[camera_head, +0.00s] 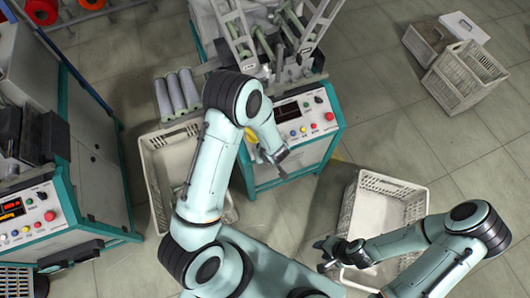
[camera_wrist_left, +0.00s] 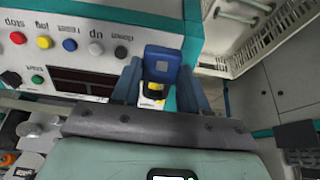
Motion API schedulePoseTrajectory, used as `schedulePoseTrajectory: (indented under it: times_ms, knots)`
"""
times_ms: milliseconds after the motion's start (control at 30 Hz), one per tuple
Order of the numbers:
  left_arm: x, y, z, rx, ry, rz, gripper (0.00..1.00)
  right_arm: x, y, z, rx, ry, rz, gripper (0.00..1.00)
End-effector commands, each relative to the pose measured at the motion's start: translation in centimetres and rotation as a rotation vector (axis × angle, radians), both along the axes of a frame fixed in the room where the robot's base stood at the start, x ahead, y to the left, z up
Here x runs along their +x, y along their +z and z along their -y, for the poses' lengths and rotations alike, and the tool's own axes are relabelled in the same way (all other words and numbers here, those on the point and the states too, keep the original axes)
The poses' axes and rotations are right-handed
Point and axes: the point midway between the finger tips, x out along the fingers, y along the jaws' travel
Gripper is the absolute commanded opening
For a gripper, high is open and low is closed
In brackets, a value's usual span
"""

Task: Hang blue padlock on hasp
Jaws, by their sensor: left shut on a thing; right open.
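The blue padlock (camera_wrist_left: 161,64) is between the fingers of my left gripper (camera_wrist_left: 160,88) in the left wrist view, and the gripper is shut on it. A small yellow part (camera_wrist_left: 153,91) shows just below the padlock; I cannot tell what it belongs to. In the head view my left gripper (camera_head: 279,158) is at the front of the middle machine, below its control panel, and the padlock cannot be made out there. I cannot make out the hasp in either view. My right gripper (camera_head: 331,253) is open and empty by the left rim of the right crate.
The middle machine's control panel (camera_head: 292,117) has coloured buttons, which also show in the left wrist view. A white crate (camera_head: 352,205) stands at right, another crate (camera_head: 157,190) at left. A second machine (camera_head: 75,200) is far left.

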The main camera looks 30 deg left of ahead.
Motion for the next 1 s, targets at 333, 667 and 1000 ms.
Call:
schedulePoseTrajectory:
  times_ms: [333,667,1000]
  knots:
    - [0.3,-1.0,-0.4,0.000,0.001,0.000,0.02,-0.4,-0.4,0.0,0.000,0.000,-0.004,0.43]
    - [0.6,-1.9,-0.7,0.000,0.001,0.001,0.02,-0.7,-0.7,0.0,0.000,0.000,-0.008,0.43]
    - [0.8,-2.8,-1.0,0.000,0.000,0.000,0.02,-0.9,-1.0,0.0,0.000,0.000,-0.010,0.43]
